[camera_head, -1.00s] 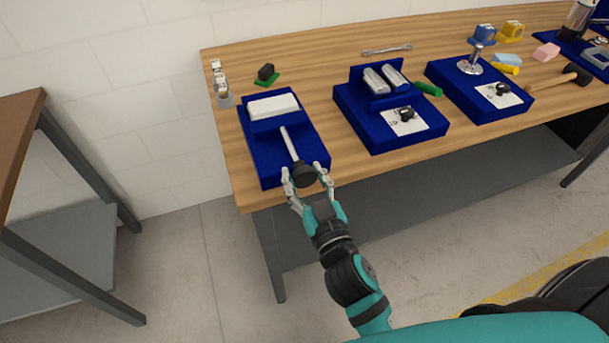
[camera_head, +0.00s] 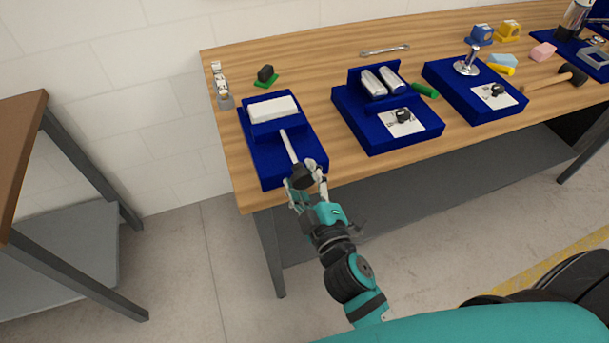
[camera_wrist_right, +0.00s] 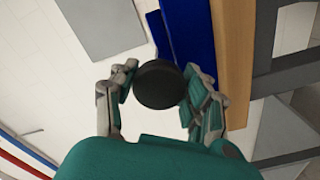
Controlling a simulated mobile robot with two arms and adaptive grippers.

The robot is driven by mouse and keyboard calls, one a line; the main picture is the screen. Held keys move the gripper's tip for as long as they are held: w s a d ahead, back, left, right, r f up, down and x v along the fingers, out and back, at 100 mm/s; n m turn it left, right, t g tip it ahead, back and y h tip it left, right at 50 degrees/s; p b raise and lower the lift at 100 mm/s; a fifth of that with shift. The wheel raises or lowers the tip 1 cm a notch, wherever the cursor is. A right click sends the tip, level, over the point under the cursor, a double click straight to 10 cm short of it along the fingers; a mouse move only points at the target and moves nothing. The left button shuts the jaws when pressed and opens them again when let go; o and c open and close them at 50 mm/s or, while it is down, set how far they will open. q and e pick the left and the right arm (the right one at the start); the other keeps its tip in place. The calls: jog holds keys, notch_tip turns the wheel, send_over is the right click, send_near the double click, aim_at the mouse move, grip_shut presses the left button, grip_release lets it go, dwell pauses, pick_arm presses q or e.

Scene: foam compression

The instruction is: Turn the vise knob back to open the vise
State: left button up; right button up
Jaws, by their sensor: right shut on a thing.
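The blue vise (camera_head: 257,155) sits near the left front corner of the wooden bench. A white foam block (camera_head: 273,109) lies in it at the back. A light metal screw rod (camera_head: 289,147) runs forward from it to the black round knob (camera_head: 302,178), at the bench's front edge. My right gripper (camera_head: 306,182) is shut on the knob from the front, with its wrist rolled. In the right wrist view the knob (camera_wrist_right: 160,86) sits between the two fingers, with the vise's blue side (camera_wrist_right: 188,35) behind. My left gripper is not in view.
To the right on the bench (camera_head: 232,135) stand a blue fixture with metal cylinders (camera_head: 358,128) and another blue base with a metal post (camera_head: 450,92). A green block with a black top (camera_head: 266,76) lies behind the vise. A second table (camera_head: 22,130) stands at left.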

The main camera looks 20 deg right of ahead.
jog(key=n, duration=0.5)
jog(key=shift+r+n+p, duration=0.15)
jog(key=shift+n+p, duration=0.15)
jog(key=shift+p, duration=0.1)
jog(key=n+p, duration=0.1)
jog(key=n, duration=0.4)
jog(key=n+p, duration=0.1)
jog(key=n, duration=0.4)
jog(key=shift+r, duration=0.1)
jog(key=n+p, duration=0.2)
jog(key=n, duration=0.2)
jog(key=shift+n, duration=0.3)
jog(key=n+p, duration=0.2)
jog(key=n, duration=0.2)
jog(key=shift+a+r, duration=0.1)
jog(key=n+p, duration=0.3)
jog(key=n, duration=0.2)
jog(key=n+p, duration=0.3)
jog(key=n, duration=0.2)
jog(key=shift+a, duration=0.1)
jog(key=shift+f+n+p, duration=0.2)
jog(key=shift+n+p, duration=1.05)
jog(key=shift+n, duration=0.85)
